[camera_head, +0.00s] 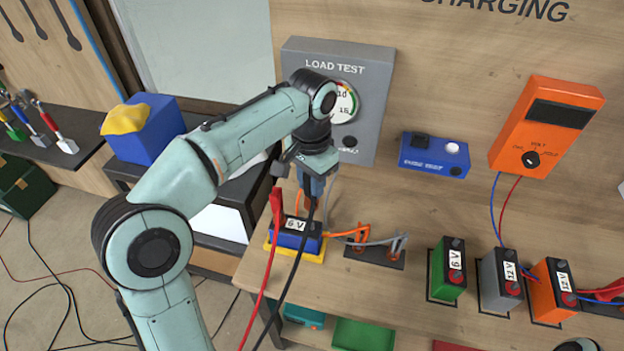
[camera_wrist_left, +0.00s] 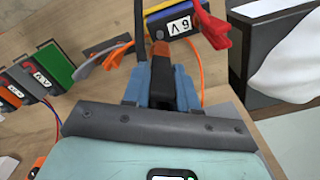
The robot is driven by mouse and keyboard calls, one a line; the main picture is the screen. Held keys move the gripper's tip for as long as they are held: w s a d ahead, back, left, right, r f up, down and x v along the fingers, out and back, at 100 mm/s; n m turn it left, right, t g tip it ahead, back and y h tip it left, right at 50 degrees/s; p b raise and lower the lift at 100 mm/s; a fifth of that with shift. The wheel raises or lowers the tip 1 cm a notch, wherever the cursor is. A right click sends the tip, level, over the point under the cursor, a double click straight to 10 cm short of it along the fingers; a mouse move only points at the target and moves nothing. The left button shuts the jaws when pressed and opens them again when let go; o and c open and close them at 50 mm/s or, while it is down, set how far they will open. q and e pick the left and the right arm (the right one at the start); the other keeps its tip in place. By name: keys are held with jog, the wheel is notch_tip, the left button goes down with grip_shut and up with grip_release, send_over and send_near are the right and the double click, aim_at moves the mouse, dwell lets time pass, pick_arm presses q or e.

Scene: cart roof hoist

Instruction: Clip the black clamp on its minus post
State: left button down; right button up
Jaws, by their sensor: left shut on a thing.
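My left gripper (camera_head: 311,188) points down just above the blue 6 V battery (camera_head: 290,239), which has a yellow base. In the left wrist view its blue fingers (camera_wrist_left: 161,88) are shut on the black clamp (camera_wrist_left: 162,75). The clamp's copper-coloured jaw end (camera_wrist_left: 160,49) points toward the battery (camera_wrist_left: 170,23). A black cable (camera_head: 291,268) hangs from the clamp. The red clamp (camera_head: 276,204) stands at the battery's other end, and shows in the wrist view (camera_wrist_left: 213,28). My right gripper is not in view.
Right of the battery lies a dark holder (camera_head: 374,256) with orange and grey leads. Green (camera_head: 446,268), grey (camera_head: 499,281) and orange (camera_head: 551,290) batteries stand farther right. The grey load tester (camera_head: 350,85) is on the wall behind. The red cable (camera_head: 265,285) runs close to the black one.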

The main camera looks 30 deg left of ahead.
pick_arm(q)
jog(key=shift+f+b, duration=1.3)
jog(key=shift+f, duration=1.55)
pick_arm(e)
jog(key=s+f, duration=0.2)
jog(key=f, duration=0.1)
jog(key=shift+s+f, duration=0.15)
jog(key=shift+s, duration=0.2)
pick_arm(q)
jog(key=shift+p, duration=0.4)
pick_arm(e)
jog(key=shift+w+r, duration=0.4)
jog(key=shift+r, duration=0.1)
pick_arm(q)
jog(key=shift+f+b, duration=0.7)
jog(key=shift+f, duration=0.95)
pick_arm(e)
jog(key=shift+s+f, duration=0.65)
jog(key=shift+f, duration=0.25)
pick_arm(q)
jog(key=c, duration=0.8)
grip_release()
